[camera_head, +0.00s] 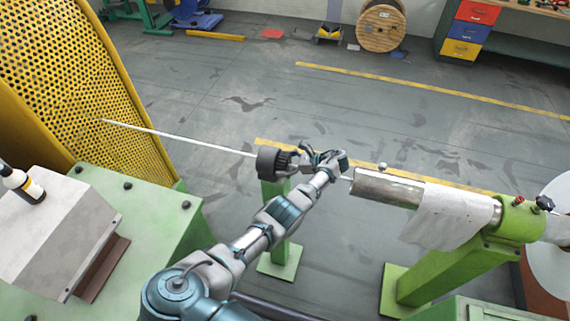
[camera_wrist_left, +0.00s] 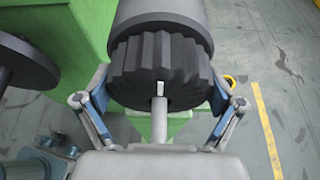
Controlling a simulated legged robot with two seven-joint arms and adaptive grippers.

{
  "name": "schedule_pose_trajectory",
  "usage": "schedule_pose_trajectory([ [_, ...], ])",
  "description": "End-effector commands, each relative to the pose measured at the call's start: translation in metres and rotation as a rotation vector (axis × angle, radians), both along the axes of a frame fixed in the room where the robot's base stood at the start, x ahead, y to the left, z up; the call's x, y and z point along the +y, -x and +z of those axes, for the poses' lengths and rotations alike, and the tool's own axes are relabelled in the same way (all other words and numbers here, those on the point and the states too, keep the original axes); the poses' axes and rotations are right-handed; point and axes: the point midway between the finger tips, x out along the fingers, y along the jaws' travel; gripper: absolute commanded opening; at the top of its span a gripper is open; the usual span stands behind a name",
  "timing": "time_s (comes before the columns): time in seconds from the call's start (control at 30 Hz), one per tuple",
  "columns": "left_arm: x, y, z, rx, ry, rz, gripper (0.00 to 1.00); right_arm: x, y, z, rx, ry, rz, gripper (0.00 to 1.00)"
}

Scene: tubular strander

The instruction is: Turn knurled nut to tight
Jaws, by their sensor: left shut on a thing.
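The knurled nut (camera_wrist_left: 160,68) is a dark grey, ribbed ring at the top middle of the left wrist view, with a pale mark on its face. In the head view it is the dark part (camera_head: 283,161) on the end of a dark cylinder (camera_head: 266,162). My left gripper (camera_head: 296,159) is shut on the nut, with one finger on each side of it in the wrist view (camera_wrist_left: 158,103). A thin pale rod (camera_wrist_left: 159,120) comes out of the nut's centre towards the wrist. My right gripper is not in view.
A yellow perforated guard (camera_head: 75,75) stands at the left. A metal tube (camera_head: 388,187) on a green stand (camera_head: 440,270) lies to the right. A thin rod (camera_head: 180,137) runs from the guard to the cylinder. Open floor (camera_head: 300,105) lies behind.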

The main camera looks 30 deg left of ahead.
Motion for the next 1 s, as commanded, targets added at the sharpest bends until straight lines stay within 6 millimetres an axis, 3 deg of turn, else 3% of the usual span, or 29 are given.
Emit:
schedule_pose_trajectory([
  [0.07, 0.001, 0.000, -0.001, 0.004, 0.001, -0.003, 0.59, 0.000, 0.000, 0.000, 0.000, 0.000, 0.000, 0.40],
  [0.1, 0.001, 0.000, -0.001, 0.003, 0.001, -0.002, 1.00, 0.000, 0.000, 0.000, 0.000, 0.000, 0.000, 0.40],
  [0.57, 0.000, -0.001, 0.010, -0.003, -0.003, -0.002, 1.00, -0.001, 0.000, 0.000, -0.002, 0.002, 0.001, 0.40],
  [1.0, -0.001, -0.002, 0.086, -0.001, 0.002, -0.002, 1.00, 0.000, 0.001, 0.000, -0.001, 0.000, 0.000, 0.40],
])
